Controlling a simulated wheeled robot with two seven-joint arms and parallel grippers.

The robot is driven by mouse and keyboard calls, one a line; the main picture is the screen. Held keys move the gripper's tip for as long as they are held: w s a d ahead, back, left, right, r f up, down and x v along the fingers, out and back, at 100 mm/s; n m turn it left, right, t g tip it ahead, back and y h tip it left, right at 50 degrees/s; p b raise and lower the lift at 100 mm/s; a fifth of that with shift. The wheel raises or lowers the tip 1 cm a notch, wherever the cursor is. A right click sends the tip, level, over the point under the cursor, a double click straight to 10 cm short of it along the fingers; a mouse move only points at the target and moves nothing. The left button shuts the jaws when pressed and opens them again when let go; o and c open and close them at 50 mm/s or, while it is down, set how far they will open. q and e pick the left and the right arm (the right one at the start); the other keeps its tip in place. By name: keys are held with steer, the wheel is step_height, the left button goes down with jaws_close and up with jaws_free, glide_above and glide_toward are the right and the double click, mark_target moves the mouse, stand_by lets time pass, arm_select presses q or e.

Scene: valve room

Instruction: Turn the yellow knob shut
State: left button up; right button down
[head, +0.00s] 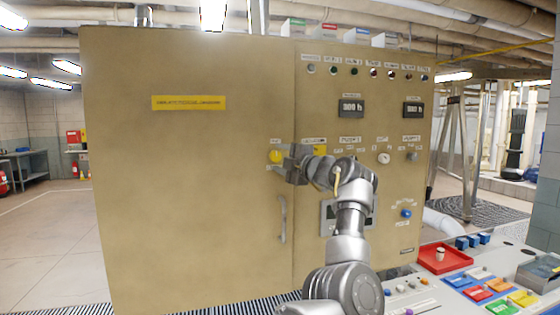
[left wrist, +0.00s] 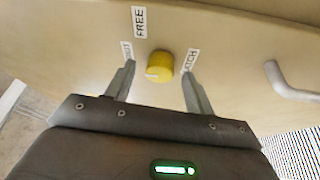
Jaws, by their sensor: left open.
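The yellow knob (head: 276,157) is on the left door of the tan cabinet, near the door's right edge. In the left wrist view the knob (left wrist: 160,64) is round with a pale mark low on its face. Printed labels surround it: FREE above, LATCH at the right, and one at the left partly hidden by a finger. My left gripper (head: 285,159) is at the knob's right in the head view. Its fingers (left wrist: 160,72) are open, one to each side of the knob, with gaps visible; I cannot tell how deep they reach. My right gripper is out of view.
A vertical door handle (head: 282,220) is below the knob; it also shows at the right of the wrist view (left wrist: 290,84). The cabinet's right panel has lamps, meters and a blue knob (head: 406,213). A console with a red tray (head: 430,264) and coloured blocks is at lower right.

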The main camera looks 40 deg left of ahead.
arm_select(q)
steer(key=b+v, duration=0.4)
steer(key=v, duration=0.6)
steer(key=shift+s, duration=0.1)
